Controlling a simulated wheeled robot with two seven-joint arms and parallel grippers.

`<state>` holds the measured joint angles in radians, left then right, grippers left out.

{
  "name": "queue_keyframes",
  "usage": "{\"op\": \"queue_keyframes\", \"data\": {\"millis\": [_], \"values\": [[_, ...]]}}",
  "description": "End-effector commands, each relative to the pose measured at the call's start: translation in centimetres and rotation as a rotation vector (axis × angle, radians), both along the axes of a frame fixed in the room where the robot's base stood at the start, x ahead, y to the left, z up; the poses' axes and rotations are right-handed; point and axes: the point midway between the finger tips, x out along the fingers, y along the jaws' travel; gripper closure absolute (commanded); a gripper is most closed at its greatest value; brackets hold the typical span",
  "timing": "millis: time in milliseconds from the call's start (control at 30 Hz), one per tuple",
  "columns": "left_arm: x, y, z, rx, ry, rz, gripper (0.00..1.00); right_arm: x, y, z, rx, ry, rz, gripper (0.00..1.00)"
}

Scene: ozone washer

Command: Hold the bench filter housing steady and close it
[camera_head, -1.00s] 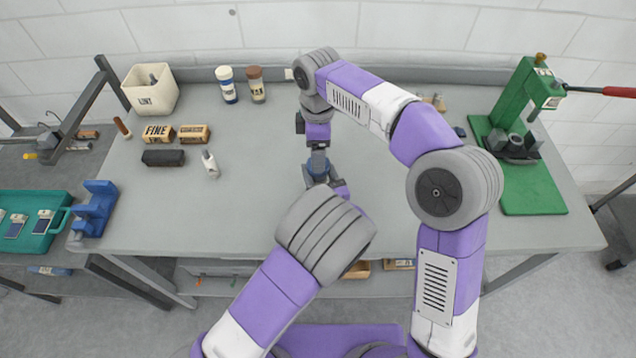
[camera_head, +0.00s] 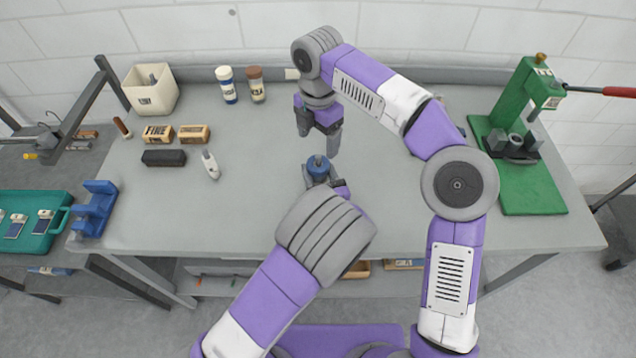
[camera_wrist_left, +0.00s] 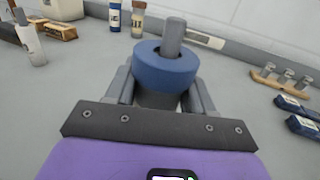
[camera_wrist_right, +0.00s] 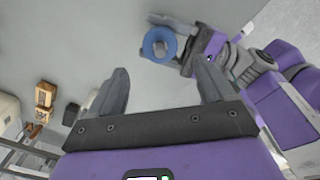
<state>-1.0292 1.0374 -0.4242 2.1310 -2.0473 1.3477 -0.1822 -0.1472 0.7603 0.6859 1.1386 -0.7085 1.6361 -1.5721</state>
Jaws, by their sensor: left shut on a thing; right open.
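The filter housing stands upright on the bench, a dark round body (camera_wrist_left: 157,98) with a thick blue ring-shaped cap (camera_wrist_left: 165,68) on top and a grey stem (camera_wrist_left: 174,38) rising through it. In the head view the blue cap (camera_head: 317,166) shows near the middle of the bench. My left gripper (camera_head: 320,180) is shut around the housing body, one finger on each side below the cap. My right gripper (camera_head: 320,132) is open and empty, above and behind the housing. In the right wrist view the cap (camera_wrist_right: 160,42) shows beyond the two spread fingers (camera_wrist_right: 160,88).
A green press (camera_head: 525,110) with a red lever stands at right. Two bottles (camera_head: 228,84) stand at the back. Bench around the housing is clear.

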Motion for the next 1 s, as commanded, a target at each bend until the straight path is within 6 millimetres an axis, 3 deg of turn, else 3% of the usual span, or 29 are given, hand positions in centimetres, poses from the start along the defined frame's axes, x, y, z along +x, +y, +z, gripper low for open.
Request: {"op": "queue_keyframes", "data": {"millis": [233, 633, 1000], "values": [[0.0, 0.0, 0.1, -0.001, -0.001, 0.0, 1.0, 0.0, 0.0, -1.3, -0.002, 0.002, -0.001, 0.19], [0.0, 0.0, 0.1, -0.001, -0.001, 0.0, 1.0, 0.0, 0.0, -7.0, -0.001, 0.002, -0.002, 0.19], [0.0, 0.0, 0.1, -0.001, -0.001, 0.0, 1.0, 0.0, 0.0, -8.0, 0.001, -0.001, -0.002, 0.19]]}}
